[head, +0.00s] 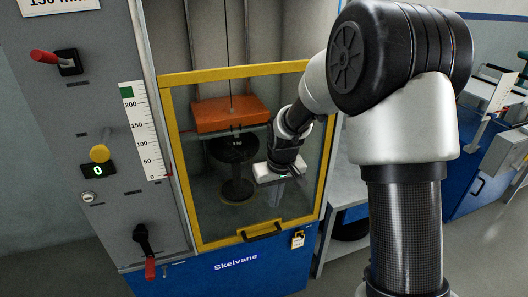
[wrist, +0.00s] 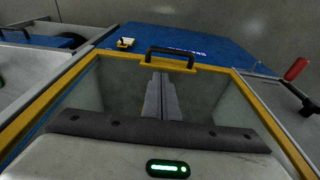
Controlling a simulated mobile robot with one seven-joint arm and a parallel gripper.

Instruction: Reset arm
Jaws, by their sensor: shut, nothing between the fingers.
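My gripper (head: 276,194) hangs at the right part of the yellow-framed clear door (head: 187,160) of the test machine and looks to be in front of the pane. Its two grey fingers, seen in the wrist view (wrist: 162,96), are together and hold nothing. They point toward the door's lower edge and its black handle (wrist: 170,56). The handle also shows in the head view (head: 261,232), below and left of my gripper. The door looks closed. My arm comes in from the right and bends down to the gripper.
Behind the pane are an orange block (head: 232,114) and a black stool-like piece (head: 237,185). A bench (head: 350,185) stands right.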

